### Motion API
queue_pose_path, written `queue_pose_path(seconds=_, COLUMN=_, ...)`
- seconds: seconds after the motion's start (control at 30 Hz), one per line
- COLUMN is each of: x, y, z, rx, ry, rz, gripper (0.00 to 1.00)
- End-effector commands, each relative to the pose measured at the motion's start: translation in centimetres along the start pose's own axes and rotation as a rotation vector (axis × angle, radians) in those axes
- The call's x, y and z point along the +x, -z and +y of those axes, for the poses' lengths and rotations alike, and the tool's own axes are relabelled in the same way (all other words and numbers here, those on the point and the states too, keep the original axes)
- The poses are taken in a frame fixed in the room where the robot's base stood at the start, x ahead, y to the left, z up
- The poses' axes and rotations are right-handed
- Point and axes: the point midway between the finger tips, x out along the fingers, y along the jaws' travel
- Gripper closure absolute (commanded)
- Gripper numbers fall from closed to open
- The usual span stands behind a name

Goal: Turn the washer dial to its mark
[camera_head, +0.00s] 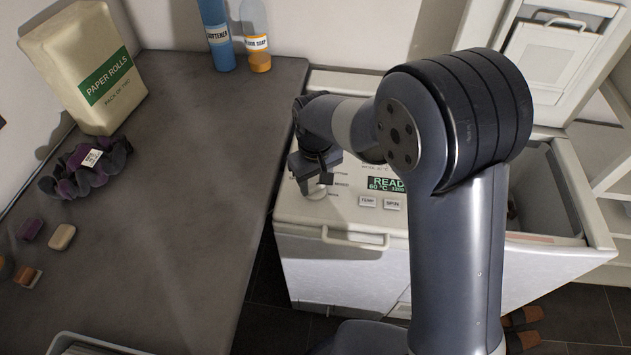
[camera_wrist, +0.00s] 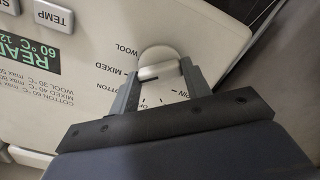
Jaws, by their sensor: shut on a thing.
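The washer (camera_head: 345,268) stands right of the counter, its pale control panel facing up. The white round dial (camera_head: 316,194) is at the panel's left end, partly hidden under my gripper (camera_head: 318,180). In the wrist view the dial (camera_wrist: 158,56) has a raised grip, and my gripper (camera_wrist: 160,80) is shut on it, one finger on each side. The words WOOL, MIXED and a partly hidden COTTON are printed around it. A short dark line shows near the fingers; I cannot tell whether it is the mark. The display (camera_head: 386,185) reads READ and 60 °C, partly cut off.
TEMP (camera_head: 367,202) and SPIN (camera_head: 392,204) buttons sit right of the dial. The counter (camera_head: 190,180) holds paper rolls (camera_head: 90,70), a scrunchie (camera_head: 85,168), soap bars and two bottles (camera_head: 217,40). The open washer tub (camera_head: 545,195) is behind my arm, at right.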

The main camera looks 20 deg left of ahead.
Motion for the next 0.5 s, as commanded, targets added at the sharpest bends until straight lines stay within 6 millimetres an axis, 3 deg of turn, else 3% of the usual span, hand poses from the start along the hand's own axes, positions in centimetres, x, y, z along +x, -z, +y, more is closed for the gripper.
queue_pose_path(seconds=0.5, x=0.02, y=0.04, z=0.00, rx=-0.486, ry=-0.001, rz=0.001, gripper=0.77)
